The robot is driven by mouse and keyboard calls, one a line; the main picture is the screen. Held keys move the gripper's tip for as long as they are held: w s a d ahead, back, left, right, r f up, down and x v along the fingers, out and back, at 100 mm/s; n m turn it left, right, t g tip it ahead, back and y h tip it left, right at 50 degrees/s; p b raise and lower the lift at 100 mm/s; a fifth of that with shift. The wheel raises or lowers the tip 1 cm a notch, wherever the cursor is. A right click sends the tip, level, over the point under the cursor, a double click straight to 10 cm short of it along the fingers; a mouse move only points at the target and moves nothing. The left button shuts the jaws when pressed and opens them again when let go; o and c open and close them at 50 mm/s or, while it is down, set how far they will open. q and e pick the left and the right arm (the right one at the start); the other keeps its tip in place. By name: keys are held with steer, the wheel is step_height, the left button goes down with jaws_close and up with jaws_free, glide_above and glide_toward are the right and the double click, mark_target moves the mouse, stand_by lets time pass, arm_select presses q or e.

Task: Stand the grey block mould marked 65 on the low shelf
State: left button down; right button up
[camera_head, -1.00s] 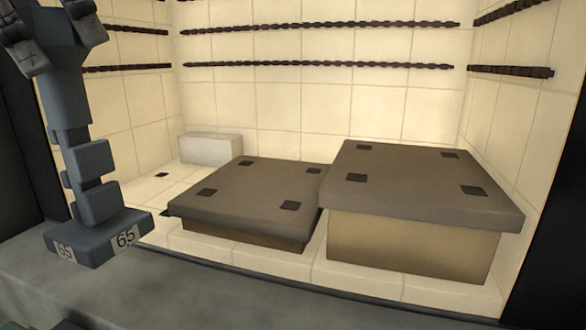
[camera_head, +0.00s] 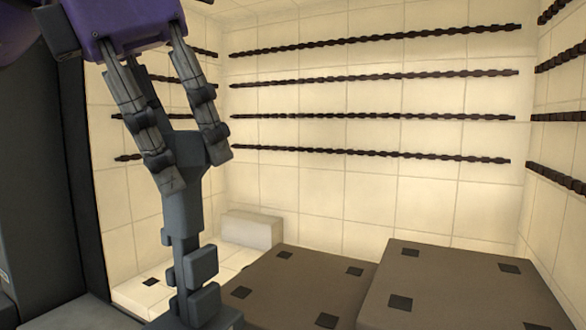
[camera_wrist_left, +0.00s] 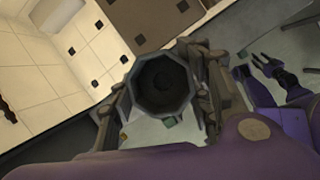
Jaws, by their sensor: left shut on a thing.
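The grey block mould (camera_head: 182,212) hangs upright from my left gripper (camera_head: 195,166) in the head view. The gripper is shut around its wide upper cup, one finger on each side. The cup's dark open mouth (camera_wrist_left: 162,82) faces the left wrist camera. The mould's foot and its 65 mark are cut off below the head view. The lower brown slab (camera_head: 295,282), apparently the low shelf, stands right of the mould, with dark squares on its top. My right gripper (camera_wrist_left: 254,68) shows small in the left wrist view, fingers spread, seemingly empty.
A higher brown slab (camera_head: 470,280) adjoins the lower one on the right. A pale block (camera_head: 252,230) stands at the back left. Dark twisted rods (camera_head: 370,153) run along the tiled walls. Both slab tops look clear where visible.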

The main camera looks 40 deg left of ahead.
arm_select(q)
steer(key=w+f+p, duration=0.1)
steer(key=w+p, duration=0.5)
steer(key=w, duration=1)
steer(key=shift+w+d+f+p, duration=0.2)
steer(key=shift+w+d+p, duration=0.15)
steer(key=shift+w+d, duration=0.05)
arm_select(e)
step_height(320, 180, up, 6)
steer(key=w, duration=0.2)
steer(key=shift+d+r+t, duration=0.25)
steer(key=shift+d+t, duration=0.05)
steer(key=shift+d, duration=0.1)
arm_select(q)
steer(key=shift+d, duration=0.1)
arm_select(e)
steer(key=shift+s, duration=0.1)
arm_select(q)
steer(key=shift+f, duration=0.2)
steer(key=c, duration=0.9)
jaws_free()
arm_select(e)
steer(key=shift+s+f, duration=0.1)
